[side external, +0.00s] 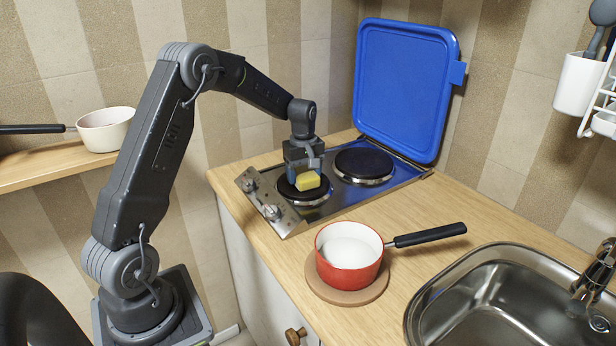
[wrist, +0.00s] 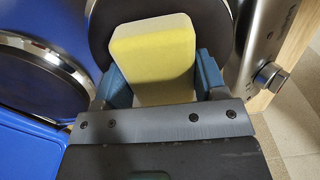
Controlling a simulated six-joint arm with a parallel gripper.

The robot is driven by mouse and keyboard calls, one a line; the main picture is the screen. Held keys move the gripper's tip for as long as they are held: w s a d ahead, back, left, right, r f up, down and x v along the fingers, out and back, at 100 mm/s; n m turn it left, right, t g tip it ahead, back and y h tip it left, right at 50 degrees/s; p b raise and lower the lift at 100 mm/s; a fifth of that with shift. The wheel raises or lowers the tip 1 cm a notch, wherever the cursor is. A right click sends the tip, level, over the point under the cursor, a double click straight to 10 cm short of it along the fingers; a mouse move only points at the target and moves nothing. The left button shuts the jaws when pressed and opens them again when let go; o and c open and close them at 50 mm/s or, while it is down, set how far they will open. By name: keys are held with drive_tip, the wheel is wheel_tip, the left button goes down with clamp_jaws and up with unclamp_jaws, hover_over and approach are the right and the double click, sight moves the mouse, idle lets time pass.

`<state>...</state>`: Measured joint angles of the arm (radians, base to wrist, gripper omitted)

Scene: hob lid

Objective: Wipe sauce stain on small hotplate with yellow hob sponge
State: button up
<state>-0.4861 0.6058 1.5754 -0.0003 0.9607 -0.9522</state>
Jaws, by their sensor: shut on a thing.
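My gripper (side external: 304,172) is shut on the yellow sponge (side external: 308,181) and holds it over the small hotplate (side external: 307,195), the one nearer the knobs. In the wrist view the sponge (wrist: 152,55) sits between the two blue-grey fingers, with the dark small hotplate (wrist: 215,20) behind it. Whether the sponge touches the plate I cannot tell. No sauce stain shows; the sponge and gripper cover part of the plate.
The larger hotplate (side external: 364,164) lies behind, with the blue lid (side external: 406,88) standing open past it. Knobs (side external: 271,212) line the hob's front left. A red pot (side external: 349,262) stands on a round board (side external: 318,289), near the sink (side external: 480,310).

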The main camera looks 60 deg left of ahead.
drive_tip(key=shift+a, duration=2)
drive_tip(key=shift+r, duration=4.05)
